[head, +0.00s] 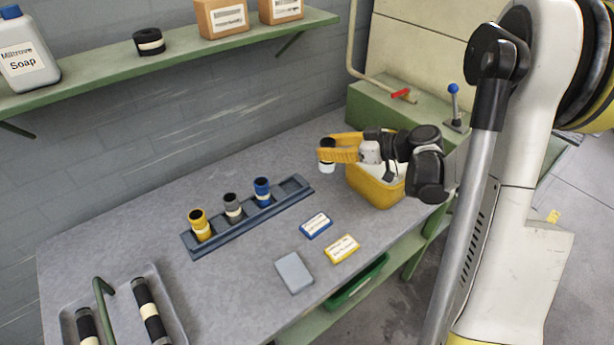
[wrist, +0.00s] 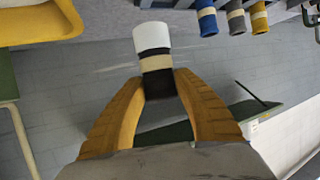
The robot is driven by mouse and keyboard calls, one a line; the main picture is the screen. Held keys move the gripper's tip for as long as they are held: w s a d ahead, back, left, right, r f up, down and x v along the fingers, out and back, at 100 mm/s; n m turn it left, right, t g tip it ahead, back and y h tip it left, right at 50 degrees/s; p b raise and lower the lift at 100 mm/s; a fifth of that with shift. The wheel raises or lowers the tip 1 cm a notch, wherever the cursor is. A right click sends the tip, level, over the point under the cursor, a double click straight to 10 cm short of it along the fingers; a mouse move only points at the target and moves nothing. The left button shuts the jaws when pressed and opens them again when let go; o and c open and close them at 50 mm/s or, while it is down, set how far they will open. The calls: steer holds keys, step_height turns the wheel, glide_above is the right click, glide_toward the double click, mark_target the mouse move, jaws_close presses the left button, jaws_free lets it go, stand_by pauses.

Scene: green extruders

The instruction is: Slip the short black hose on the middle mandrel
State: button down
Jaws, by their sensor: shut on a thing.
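My gripper (head: 328,150) has yellow fingers and is shut on a short black hose (head: 327,144) with a white lower end. In the wrist view the fingers (wrist: 160,85) pinch the hose (wrist: 156,52); a cream band and the white end show. The hose is in the air, just left of the yellow bin. A dark rail (head: 237,232) on the bench holds three upright cylinders: yellow (head: 200,225), grey (head: 233,208) in the middle, and blue (head: 262,192). They are left of my gripper and apart from it. The grey one also shows in the wrist view (wrist: 237,20).
The yellow bin (head: 372,190) stands near the bench's right end. A blue box (head: 316,225), a yellow box (head: 342,248) and a grey block (head: 294,272) lie in front of the rail. A tray (head: 165,287) with long black hoses is front left. A shelf (head: 180,58) hangs above.

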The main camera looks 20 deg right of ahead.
steer(key=shift+w+a+f+b, duration=0.9)
steer(key=shift+a+f, duration=0.65)
steer(key=shift+f, duration=0.2)
steer(key=shift+w+a+f+b, duration=0.85)
steer(key=shift+a+f, duration=0.7)
steer(key=shift+f, duration=0.15)
steer(key=shift+w+a+f+b, duration=0.9)
steer(key=shift+a+f, duration=0.65)
steer(key=shift+f, duration=0.2)
steer(key=shift+f, duration=0.25)
steer(key=c, duration=1)
jaws_free()
steer(key=shift+r, duration=0.1)
steer(key=shift+r, duration=0.1)
